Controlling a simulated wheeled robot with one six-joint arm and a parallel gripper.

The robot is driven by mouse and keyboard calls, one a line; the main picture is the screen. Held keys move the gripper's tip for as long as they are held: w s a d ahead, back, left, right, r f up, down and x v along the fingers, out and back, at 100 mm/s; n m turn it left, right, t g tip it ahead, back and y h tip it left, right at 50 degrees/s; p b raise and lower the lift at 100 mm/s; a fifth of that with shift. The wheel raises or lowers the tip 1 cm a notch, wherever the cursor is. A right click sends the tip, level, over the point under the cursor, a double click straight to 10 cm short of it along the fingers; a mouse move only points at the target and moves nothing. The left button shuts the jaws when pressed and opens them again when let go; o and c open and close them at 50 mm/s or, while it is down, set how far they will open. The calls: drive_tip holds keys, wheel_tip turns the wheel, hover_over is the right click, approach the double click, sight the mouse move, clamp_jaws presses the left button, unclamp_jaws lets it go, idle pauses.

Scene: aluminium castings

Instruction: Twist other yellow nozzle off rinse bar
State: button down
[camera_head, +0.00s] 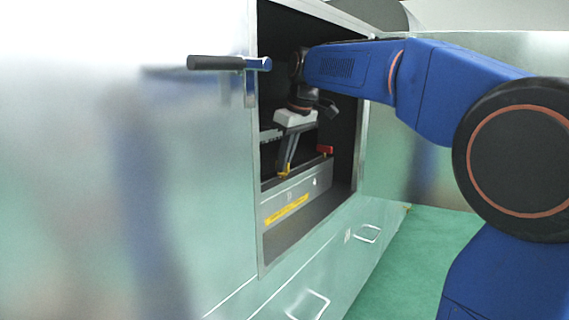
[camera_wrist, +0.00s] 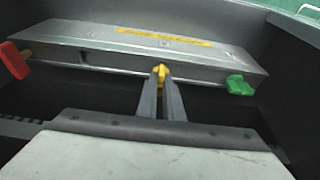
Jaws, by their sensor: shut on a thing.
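The rinse bar (camera_wrist: 105,38) is a long grey metal bar with a yellow label strip, across the upper part of the wrist view. It also shows inside the open cabinet in the head view (camera_head: 318,183). A yellow nozzle (camera_wrist: 161,70) sits at the bar's near edge, around its middle. My gripper (camera_wrist: 161,80) is shut on this nozzle, with one finger on each side. In the head view my gripper (camera_head: 285,170) reaches down inside the cabinet to the yellow nozzle. Whether the nozzle is still seated on the bar cannot be told.
A red part (camera_wrist: 14,60) sits left of the bar and a green part (camera_wrist: 238,85) at its right in the wrist view. The cabinet opening has a metal frame (camera_head: 362,130). A door with a dark handle (camera_head: 215,62) stands at the left. Drawers with handles (camera_head: 310,303) lie below.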

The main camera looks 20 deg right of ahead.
drive_tip(key=shift+r, duration=0.65)
drive_tip(key=shift+r, duration=2.2)
